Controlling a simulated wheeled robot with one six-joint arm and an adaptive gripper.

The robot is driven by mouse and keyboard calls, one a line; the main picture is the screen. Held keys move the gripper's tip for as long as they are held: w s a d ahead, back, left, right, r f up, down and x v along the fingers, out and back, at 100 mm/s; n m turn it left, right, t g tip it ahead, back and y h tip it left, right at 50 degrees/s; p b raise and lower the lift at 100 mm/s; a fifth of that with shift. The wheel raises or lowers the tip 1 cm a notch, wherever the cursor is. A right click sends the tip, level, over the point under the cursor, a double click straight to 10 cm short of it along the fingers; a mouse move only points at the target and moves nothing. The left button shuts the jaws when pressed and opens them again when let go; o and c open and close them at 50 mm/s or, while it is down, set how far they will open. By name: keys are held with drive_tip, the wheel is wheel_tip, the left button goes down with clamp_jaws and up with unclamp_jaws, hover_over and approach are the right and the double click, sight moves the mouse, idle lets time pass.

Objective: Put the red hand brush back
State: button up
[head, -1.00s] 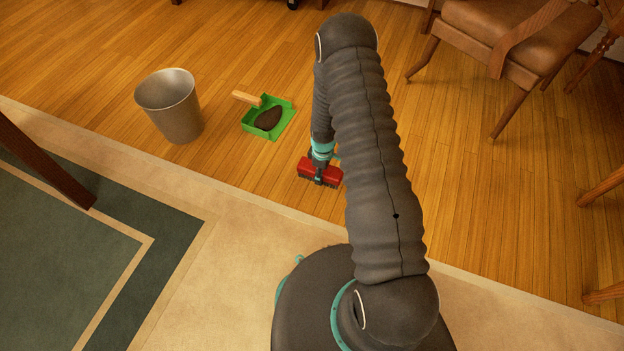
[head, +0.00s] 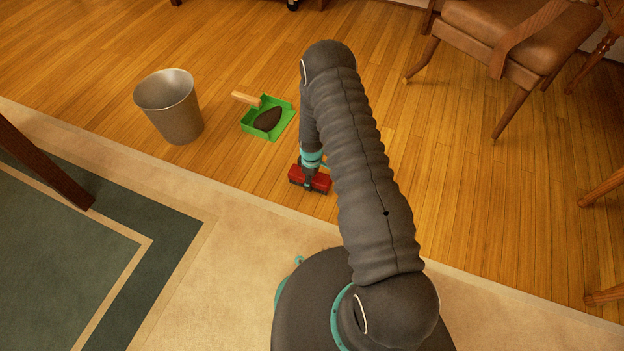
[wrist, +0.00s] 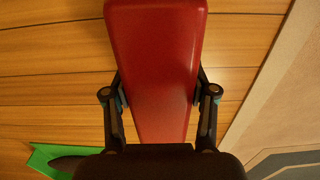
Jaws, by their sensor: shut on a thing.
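The red hand brush (head: 321,183) is in my gripper (head: 310,180), low over the wooden floor near the rug's edge in the head view. In the wrist view the red brush body (wrist: 157,60) fills the middle, with a finger of my gripper (wrist: 160,108) against each side. The gripper is shut on it. The bristles are hard to make out, and I cannot tell whether they touch the floor. My arm hides the floor to the right of the brush.
A green dustpan (head: 283,125) with a dark heap (head: 267,119) lies up and left of the brush. A metal bin (head: 172,108) stands farther left. A brown chair (head: 510,35) stands at upper right. A beige and green rug (head: 190,250) lies in front.

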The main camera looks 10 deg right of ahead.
drive_tip(key=shift+f, duration=0.2)
drive_tip(key=o, duration=1)
drive_tip(key=shift+r, duration=0.1)
